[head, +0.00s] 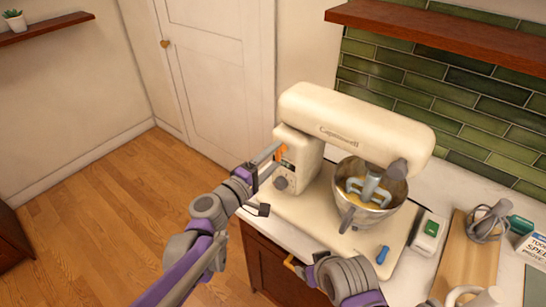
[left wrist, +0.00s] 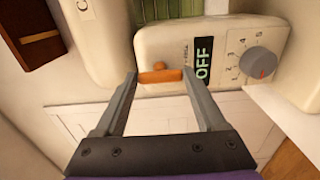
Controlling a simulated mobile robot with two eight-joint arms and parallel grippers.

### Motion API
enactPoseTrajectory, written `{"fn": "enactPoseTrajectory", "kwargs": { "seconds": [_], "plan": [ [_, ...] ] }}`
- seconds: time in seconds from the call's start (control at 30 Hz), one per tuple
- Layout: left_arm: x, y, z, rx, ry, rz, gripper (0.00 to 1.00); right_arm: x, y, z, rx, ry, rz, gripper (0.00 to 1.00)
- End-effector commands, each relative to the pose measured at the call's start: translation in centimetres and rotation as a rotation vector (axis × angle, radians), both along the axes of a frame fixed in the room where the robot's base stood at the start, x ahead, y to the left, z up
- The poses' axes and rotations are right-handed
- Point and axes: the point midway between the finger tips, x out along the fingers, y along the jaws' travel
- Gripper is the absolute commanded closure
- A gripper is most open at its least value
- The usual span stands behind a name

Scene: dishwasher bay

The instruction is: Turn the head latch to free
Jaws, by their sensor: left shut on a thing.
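The cream stand mixer (head: 345,120) stands on the counter with its head down over a metal bowl (head: 366,205). The orange head latch (head: 280,151) is on the side of the mixer. My left gripper (head: 269,158) is at the latch. In the left wrist view its two fingers (left wrist: 159,74) stand one at each end of the lever, shut on it. My right gripper (head: 308,271) is low by the counter's front edge, its fingers unclear.
A grey dial (left wrist: 258,62) sits beside the latch. Open floor lies to the left.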

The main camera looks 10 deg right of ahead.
Motion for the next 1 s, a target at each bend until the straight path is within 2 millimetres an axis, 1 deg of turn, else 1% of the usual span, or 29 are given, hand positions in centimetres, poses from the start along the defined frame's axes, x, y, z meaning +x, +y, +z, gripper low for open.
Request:
{"fn": "enactPoseTrajectory", "kwargs": {
  "seconds": [0.17, 0.2, 0.27, 0.3, 0.33, 0.57, 0.67, 0.77, 1.0],
  "plan": [
    [0.0, 0.0, 0.0, 0.003, -0.002, -0.001, 0.83, 0.0, 0.0, 0.0, 0.000, 0.000, 0.000, 0.30],
    [0.0, 0.0, 0.0, 0.001, -0.002, -0.001, 0.20, 0.0, 0.0, 0.0, 0.000, 0.000, 0.000, 0.30],
    [0.0, 0.0, 0.0, 0.001, -0.002, -0.001, 0.10, 0.0, 0.0, 0.0, 0.000, 0.000, 0.000, 0.30],
    [0.0, 0.0, 0.0, 0.001, -0.002, 0.000, 0.02, 0.0, 0.0, 0.0, 0.000, 0.000, 0.000, 0.30],
    [0.0, 0.0, 0.0, 0.001, -0.002, 0.000, 0.00, 0.0, 0.0, 0.0, 0.000, 0.000, 0.000, 0.30],
    [0.0, 0.1, 0.0, 0.001, -0.001, 0.000, 0.00, 0.0, 0.0, 0.0, 0.000, 0.000, 0.000, 0.30],
    [-0.4, 0.6, 0.0, 0.001, 0.001, 0.001, 0.00, -0.1, 0.0, -0.1, 0.000, 0.001, 0.000, 0.30],
    [-1.3, 1.8, -0.1, 0.001, 0.001, 0.002, 0.00, -0.2, 0.0, -0.4, 0.000, 0.004, 0.000, 0.30],
    [-4.4, 5.8, -0.1, 0.001, 0.000, 0.004, 0.00, -0.4, 0.0, -0.9, 0.000, 0.008, 0.000, 0.30]
  ]
}}
